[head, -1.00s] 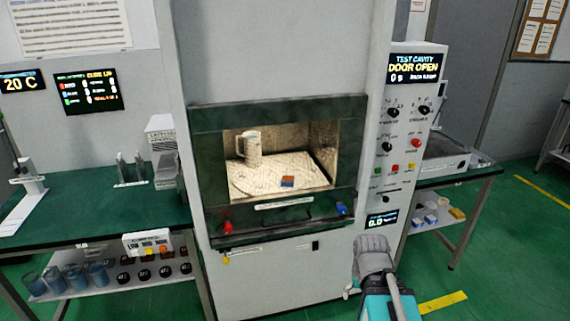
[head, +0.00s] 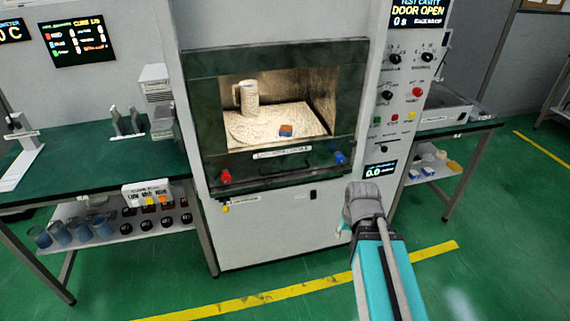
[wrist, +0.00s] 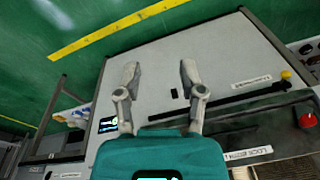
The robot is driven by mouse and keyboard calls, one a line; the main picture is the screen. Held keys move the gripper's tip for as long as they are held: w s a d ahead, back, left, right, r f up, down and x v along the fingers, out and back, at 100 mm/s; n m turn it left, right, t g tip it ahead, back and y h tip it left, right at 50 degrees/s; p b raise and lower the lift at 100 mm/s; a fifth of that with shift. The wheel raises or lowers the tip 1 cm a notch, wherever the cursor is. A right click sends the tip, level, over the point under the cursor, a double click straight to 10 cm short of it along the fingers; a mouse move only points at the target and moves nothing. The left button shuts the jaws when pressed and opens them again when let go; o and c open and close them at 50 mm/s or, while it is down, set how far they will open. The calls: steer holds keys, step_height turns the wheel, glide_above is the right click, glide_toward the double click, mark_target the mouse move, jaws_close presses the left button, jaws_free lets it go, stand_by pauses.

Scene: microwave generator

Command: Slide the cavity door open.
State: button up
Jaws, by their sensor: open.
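The microwave cavity (head: 310,90) stands in the grey cabinet's dark green frame (head: 210,120), and its inside is visible and lit. The panel display (head: 415,12) reads DOOR OPEN. A pale mug (head: 248,98) and a small orange-and-blue block (head: 286,130) are on the round plate inside. A dark ledge with a bar (head: 275,172) runs below the opening. My gripper (head: 360,195) is low and right of the cavity, apart from the ledge. In the wrist view my gripper (wrist: 158,70) has its two fingers spread, with nothing between them, before the cabinet's lower front.
A red knob (head: 226,177) and a blue knob (head: 340,158) sit at the ledge's ends. A control panel (head: 405,100) stands to the right. Green benches (head: 60,160) flank the cabinet. The green floor with yellow lines (head: 290,287) is clear in front.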

steer(key=w+a+f+m+t+y+b, duration=0.1)
steer(key=w+a+f+t+y+b, duration=0.3)
steer(key=w+a+b, duration=0.45)
steer(key=m+t+h+b, duration=0.7)
steer(key=m+t+b, duration=0.8)
steer(key=m+b, duration=0.45)
glide_toward(287, 171)
steer(key=r+v, duration=0.1)
steer(key=v, duration=0.2)
steer(key=shift+s+f+n, duration=0.2)
steer(key=shift+f+n, duration=0.15)
steer(key=shift+f, duration=0.3)
steer(key=shift+w+r, duration=0.1)
steer(key=shift+w, duration=0.05)
steer(key=p+x, duration=0.2)
steer(key=x, duration=1.1)
steer(key=shift+w+a, duration=0.1)
steer(key=shift+w, duration=0.2)
jaws_close()
